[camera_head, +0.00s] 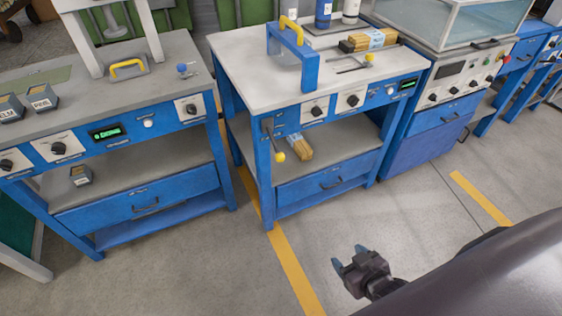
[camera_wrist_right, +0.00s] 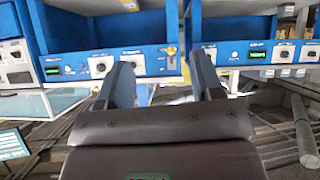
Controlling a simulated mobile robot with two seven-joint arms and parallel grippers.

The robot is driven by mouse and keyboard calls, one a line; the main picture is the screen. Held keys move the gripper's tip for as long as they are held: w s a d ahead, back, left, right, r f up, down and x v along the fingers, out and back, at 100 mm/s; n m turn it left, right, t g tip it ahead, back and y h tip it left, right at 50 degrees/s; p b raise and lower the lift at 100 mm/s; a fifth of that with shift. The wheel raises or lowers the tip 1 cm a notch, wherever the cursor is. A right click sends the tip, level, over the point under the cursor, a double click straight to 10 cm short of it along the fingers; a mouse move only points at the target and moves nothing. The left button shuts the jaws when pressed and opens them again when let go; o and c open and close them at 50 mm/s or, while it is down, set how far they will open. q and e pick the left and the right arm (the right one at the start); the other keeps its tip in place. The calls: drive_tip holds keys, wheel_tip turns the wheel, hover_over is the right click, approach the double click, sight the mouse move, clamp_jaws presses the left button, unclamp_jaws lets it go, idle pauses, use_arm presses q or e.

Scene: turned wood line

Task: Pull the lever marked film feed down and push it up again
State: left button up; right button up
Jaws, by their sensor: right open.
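A lever with a yellow ball end (camera_head: 279,157) sits on a plate at the left front corner of the middle blue bench; its rod slants downward. Its marking is too small to read. The yellow end also shows in the right wrist view (camera_wrist_right: 171,51), which looks upside down. My right gripper (camera_head: 348,259) is open and empty, in front of the middle bench and apart from the lever. In its wrist view, the lever appears beyond the gap between the fingers (camera_wrist_right: 165,72). My left gripper is not in view.
The middle bench (camera_head: 245,85) carries a blue frame with a yellow handle (camera_head: 291,30) and a bundle of wood strips (camera_head: 366,41). Another bundle (camera_head: 300,147) lies on its shelf, close to the lever. A left bench (camera_head: 150,85) stands beside it. The floor in front is clear.

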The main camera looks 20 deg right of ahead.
drive_tip(key=w+f+t+y+b, duration=0.15)
drive_tip(key=w+b, duration=0.25)
drive_tip(key=w, duration=0.5)
drive_tip(key=n+t+y+b, duration=0.1)
drive_tip(key=t+y+b, duration=0.35)
drive_tip(key=b, duration=0.45)
approach(277, 155)
drive_tip(key=w+f, duration=0.1)
drive_tip(key=shift+h, duration=0.4)
drive_tip(key=x, duration=0.3)
drive_tip(key=b+x, duration=0.1)
drive_tip(key=x, duration=0.5)
drive_tip(key=shift+d+f+b, duration=0.1)
drive_tip(key=shift+f+b, duration=0.15)
drive_tip(key=shift+b, duration=0.1)
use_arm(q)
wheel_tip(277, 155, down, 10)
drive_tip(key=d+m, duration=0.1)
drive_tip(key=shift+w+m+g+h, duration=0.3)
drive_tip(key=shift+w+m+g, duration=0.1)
use_arm(e)
drive_tip(key=shift+w+r, duration=0.15)
drive_tip(key=shift+w, duration=0.5)
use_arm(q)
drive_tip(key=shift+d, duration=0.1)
use_arm(e)
clamp_jaws()
